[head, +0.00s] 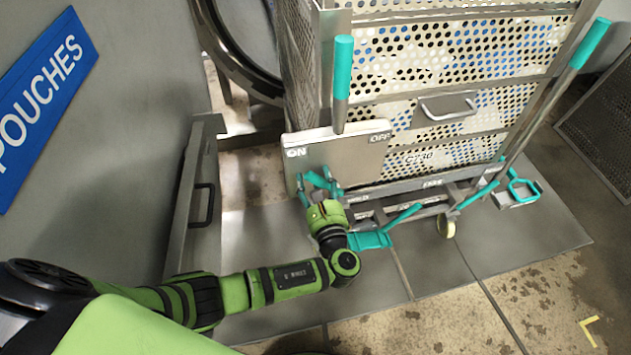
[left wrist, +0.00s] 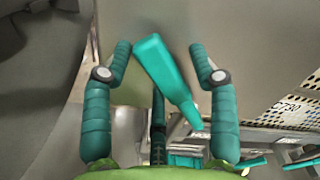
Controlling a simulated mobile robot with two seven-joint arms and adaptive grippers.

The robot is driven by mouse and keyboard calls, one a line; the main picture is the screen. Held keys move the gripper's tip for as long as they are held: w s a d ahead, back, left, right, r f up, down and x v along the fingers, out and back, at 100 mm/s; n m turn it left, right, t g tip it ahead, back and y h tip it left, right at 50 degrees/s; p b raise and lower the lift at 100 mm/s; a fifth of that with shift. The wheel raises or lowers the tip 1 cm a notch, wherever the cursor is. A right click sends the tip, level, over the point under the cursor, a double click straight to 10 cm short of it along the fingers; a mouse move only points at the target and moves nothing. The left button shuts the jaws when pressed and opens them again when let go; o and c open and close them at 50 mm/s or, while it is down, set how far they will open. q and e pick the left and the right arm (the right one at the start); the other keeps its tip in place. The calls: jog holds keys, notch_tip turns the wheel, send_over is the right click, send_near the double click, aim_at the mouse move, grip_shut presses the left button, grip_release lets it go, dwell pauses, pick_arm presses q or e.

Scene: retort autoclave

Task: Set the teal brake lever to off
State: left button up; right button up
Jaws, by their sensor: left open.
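The teal brake lever (left wrist: 165,70) shows in the left wrist view in front of a plain grey plate, its wide end up and leaning left, its thin end at lower right. My left gripper (left wrist: 160,52) is open, with one finger on each side of the lever and gaps on both sides. In the head view my left gripper (head: 318,180) is at the lower front of the grey plate (head: 345,155), marked ON at left and OFF at right. There the lever is hard to tell from my teal fingers. My right gripper is not in view.
An upright teal handle (head: 343,68) rises above the plate, and another teal handle (head: 590,45) is at the right of the perforated cart (head: 450,55). A teal bar (head: 402,217) and pad (head: 370,240) are low beside my gripper. A grey door (head: 190,205) stands left.

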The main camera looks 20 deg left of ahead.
aim_at(326, 182)
pick_arm(q)
grip_shut()
jog(key=shift+w+d+r+m+p, duration=0.2)
jog(key=shift+d+r+m+p, duration=0.1)
jog(key=shift+r+m+p, duration=0.25)
jog(key=shift+w+d+r+m+p, duration=0.2)
jog(key=shift+d+r+m+p, duration=0.1)
jog(key=shift+m+p, duration=0.4)
jog(key=shift+w+d+r+m, duration=0.1)
jog(key=shift+w+d+m, duration=0.15)
jog(key=shift+m, duration=0.1)
jog(key=shift+w+d+m+p, duration=0.1)
jog(key=shift+d+m+p, duration=0.2)
jog(key=shift+m, duration=0.2)
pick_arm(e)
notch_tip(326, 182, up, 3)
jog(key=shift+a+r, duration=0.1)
pick_arm(q)
jog(key=shift+a, duration=0.1)
grip_release()
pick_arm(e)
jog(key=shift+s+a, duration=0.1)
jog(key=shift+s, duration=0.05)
